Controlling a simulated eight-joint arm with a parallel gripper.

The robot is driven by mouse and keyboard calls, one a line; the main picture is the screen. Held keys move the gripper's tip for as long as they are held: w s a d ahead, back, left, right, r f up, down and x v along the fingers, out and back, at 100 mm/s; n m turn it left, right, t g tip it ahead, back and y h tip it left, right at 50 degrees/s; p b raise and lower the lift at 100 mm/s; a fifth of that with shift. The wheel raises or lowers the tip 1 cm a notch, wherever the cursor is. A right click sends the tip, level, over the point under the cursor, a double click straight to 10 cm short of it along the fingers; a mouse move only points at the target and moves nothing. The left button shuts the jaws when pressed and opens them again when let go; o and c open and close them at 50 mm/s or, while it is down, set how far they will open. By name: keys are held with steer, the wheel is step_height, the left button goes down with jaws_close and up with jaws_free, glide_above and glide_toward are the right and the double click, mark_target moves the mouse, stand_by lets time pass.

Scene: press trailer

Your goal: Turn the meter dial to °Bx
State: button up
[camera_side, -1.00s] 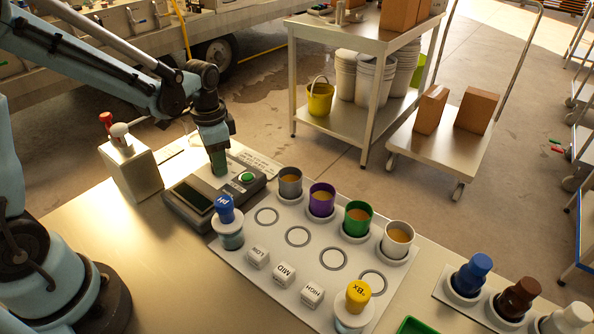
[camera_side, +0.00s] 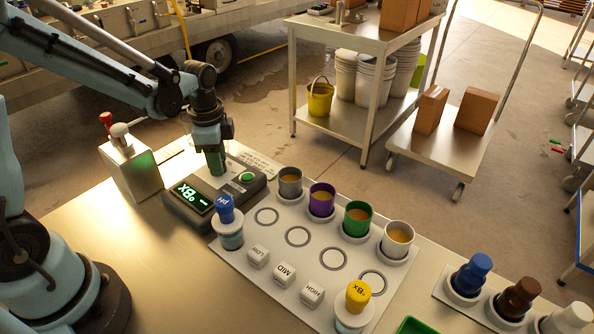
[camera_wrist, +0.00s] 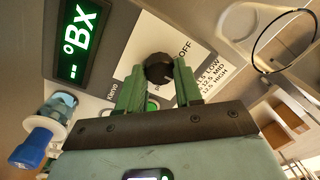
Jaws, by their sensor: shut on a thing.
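The meter (camera_side: 172,203) is a grey box on the metal table, left of the white tray. Its display (camera_side: 190,195) is lit green and reads °Bx; in the wrist view the display (camera_wrist: 77,40) reads "-- °Bx". My gripper (camera_side: 217,172) points down over the meter's far part. In the wrist view its green fingers (camera_wrist: 160,85) are shut on the black dial knob (camera_wrist: 158,70). The word OFF shows beside the knob; other dial marks are partly hidden. A green button (camera_side: 246,177) sits on the meter's right side.
The white tray (camera_side: 240,262) holds a blue-capped pH bottle (camera_side: 225,208), a yellow-capped Bx bottle (camera_side: 358,295), several cups, and LOW, MID and HIGH blocks. A white box with a red-topped lever (camera_side: 130,165) stands left of the meter.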

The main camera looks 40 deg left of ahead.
steer(key=o, duration=1)
steer(key=shift+o, duration=0.2)
step_height(320, 180, up, 12)
steer(key=shift+s+d, duration=0.2)
steer(key=shift+s, duration=0.05)
steer(key=s+d+f+n+t, duration=0.2)
steer(key=s+d+n+t, duration=0.4)
steer(key=n, duration=0.3)
steer(key=shift+s+n+t, duration=0.4)
steer(key=shift+s, duration=0.05)
